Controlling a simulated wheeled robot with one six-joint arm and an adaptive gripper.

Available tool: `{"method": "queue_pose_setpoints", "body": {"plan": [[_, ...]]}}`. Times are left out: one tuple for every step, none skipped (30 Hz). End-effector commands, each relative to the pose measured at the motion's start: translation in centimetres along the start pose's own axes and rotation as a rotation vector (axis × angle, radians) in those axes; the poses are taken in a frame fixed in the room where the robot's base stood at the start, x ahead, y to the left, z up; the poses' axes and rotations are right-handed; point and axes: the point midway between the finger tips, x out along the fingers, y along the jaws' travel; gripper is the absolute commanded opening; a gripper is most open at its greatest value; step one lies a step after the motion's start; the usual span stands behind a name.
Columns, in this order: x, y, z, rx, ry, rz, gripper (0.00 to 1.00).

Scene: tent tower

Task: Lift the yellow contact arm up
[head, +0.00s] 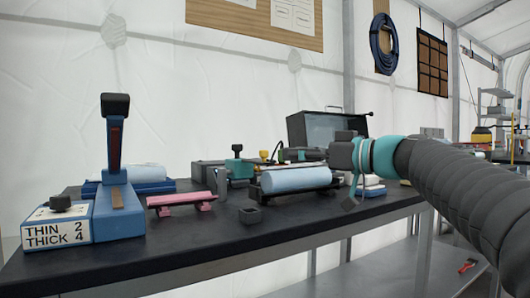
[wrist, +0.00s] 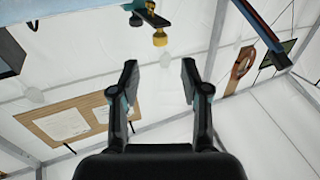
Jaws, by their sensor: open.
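My gripper (head: 285,154) reaches left over the bench from the right in the head view, small and partly merged with the equipment behind it. In the wrist view my gripper (wrist: 160,80) is open, with nothing between its two fingers. A small yellow part (wrist: 160,38), which looks like the end of the contact arm, hangs from a dark bar just beyond the fingertips, apart from them. In the head view a thin yellow piece (head: 275,150) shows by the fingertips. I cannot tell its full shape.
A dark open case (head: 328,128) stands behind.

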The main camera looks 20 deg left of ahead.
Motion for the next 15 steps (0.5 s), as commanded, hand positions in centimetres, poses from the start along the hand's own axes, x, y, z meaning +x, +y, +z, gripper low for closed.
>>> {"method": "queue_pose_setpoints", "body": {"plan": [[1.1,-0.1,0.0,0.001,-0.001,-0.004,0.46],[1.7,-0.1,-0.1,0.001,-0.001,-0.004,0.46],[2.4,-0.1,-0.1,0.001,-0.001,-0.004,0.46],[3.0,-0.1,-0.1,0.001,-0.001,-0.003,0.46],[3.5,-0.1,-0.1,0.001,-0.001,-0.003,0.46],[4.3,-0.1,0.0,0.002,-0.001,-0.004,0.46],[4.8,-0.1,-0.1,0.002,-0.001,-0.003,0.46],[5.3,-0.1,-0.1,0.001,-0.001,-0.003,0.46],[6.0,-0.1,-0.1,0.002,-0.001,-0.003,0.46],[6.4,-0.1,0.0,0.002,-0.001,-0.002,0.46],[6.8,-0.1,0.0,0.002,-0.001,-0.002,0.46],[7.3,-0.1,-0.1,0.001,-0.001,-0.002,0.46],[7.7,-0.1,-0.1,0.001,-0.001,-0.002,0.46],[8.0,0.0,-0.1,0.001,-0.001,-0.001,0.46],[8.4,0.0,0.0,0.001,-0.002,0.000,0.46]]}}
